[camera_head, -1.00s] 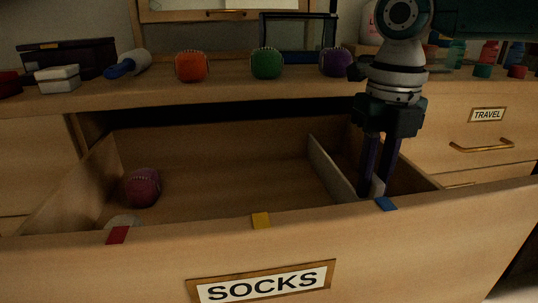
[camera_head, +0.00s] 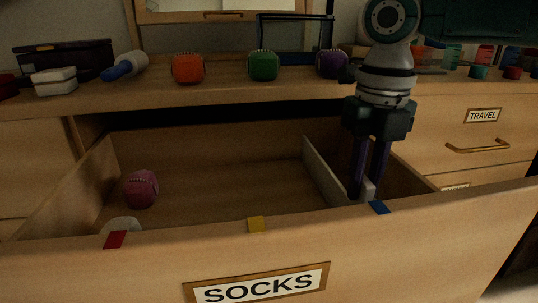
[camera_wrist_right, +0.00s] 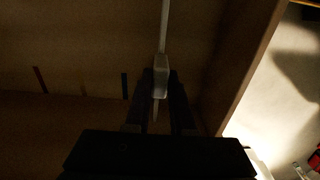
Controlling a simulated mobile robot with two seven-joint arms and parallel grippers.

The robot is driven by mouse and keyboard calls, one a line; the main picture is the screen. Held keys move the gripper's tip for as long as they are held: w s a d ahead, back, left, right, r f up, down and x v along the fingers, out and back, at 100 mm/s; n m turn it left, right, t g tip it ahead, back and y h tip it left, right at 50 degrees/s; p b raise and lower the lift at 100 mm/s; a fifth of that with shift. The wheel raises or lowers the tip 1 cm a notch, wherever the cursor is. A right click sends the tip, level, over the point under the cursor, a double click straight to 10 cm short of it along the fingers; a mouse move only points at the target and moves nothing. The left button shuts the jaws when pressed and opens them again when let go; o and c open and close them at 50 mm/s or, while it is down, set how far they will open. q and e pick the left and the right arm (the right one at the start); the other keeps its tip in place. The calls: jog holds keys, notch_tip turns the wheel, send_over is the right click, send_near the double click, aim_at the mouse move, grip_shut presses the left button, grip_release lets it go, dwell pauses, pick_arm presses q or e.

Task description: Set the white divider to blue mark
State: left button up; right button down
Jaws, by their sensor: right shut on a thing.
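The white divider (camera_head: 322,173) stands upright inside the open drawer, right of its middle, running from back to front. My right gripper (camera_head: 365,193) points down into the drawer at the divider's front part. In the right wrist view its fingers (camera_wrist_right: 161,88) are shut on the divider's pale block-shaped grip (camera_wrist_right: 161,75), with the thin divider (camera_wrist_right: 164,25) running on beyond. The blue mark (camera_head: 379,208) is on the front panel's top edge, close to the fingertips and slightly right of them. The divider's lower front end is hidden by the front panel. My left gripper is not in view.
The drawer front (camera_head: 130,268) also carries a yellow mark (camera_head: 257,224) and a red mark (camera_head: 115,240). A maroon ball (camera_head: 141,189) and a partly hidden pale thing (camera_head: 122,224) lie in the left compartment. Several balls and small items line the top behind.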

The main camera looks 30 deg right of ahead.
jog(key=w+a+p, duration=0.2)
jog(key=a, duration=0.5)
jog(key=shift+w, duration=0.1)
jog(key=c, duration=0.8)
grip_release()
jog(key=shift+o, duration=0.2)
notch_tip(320, 180, up, 10)
jog(key=p, duration=0.3)
